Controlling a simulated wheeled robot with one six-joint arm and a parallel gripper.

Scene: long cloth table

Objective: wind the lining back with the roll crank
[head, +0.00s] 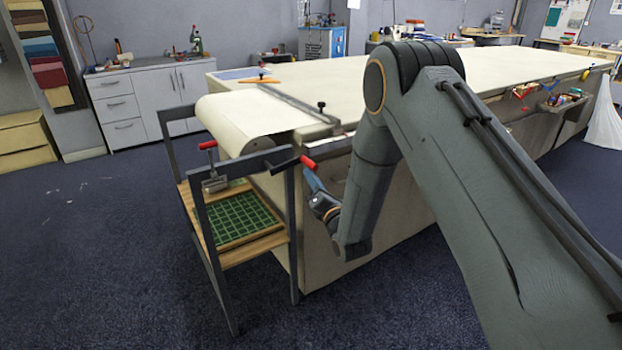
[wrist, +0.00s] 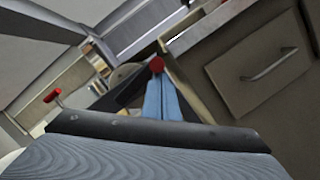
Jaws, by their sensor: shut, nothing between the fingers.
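The cream lining (head: 245,115) hangs in a wide sheet from the end of the long table (head: 420,80) over a roll at a dark metal frame (head: 203,222). A black crank with a red grip (head: 308,163) sticks out from the frame's near corner. My gripper (head: 307,174) is shut and empty, its blue fingertips just below the red grip. In the wrist view the closed blue fingers (wrist: 161,98) point at the red grip (wrist: 157,64), which shows at their tips. Whether they touch cannot be told.
A second red-handled part (head: 208,145) with a grey block stands at the frame's left side. A green gridded tray (head: 240,221) lies on the frame's wooden shelf. A drawer with a metal handle (wrist: 270,66) is close on the right in the wrist view. Blue floor is open in front.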

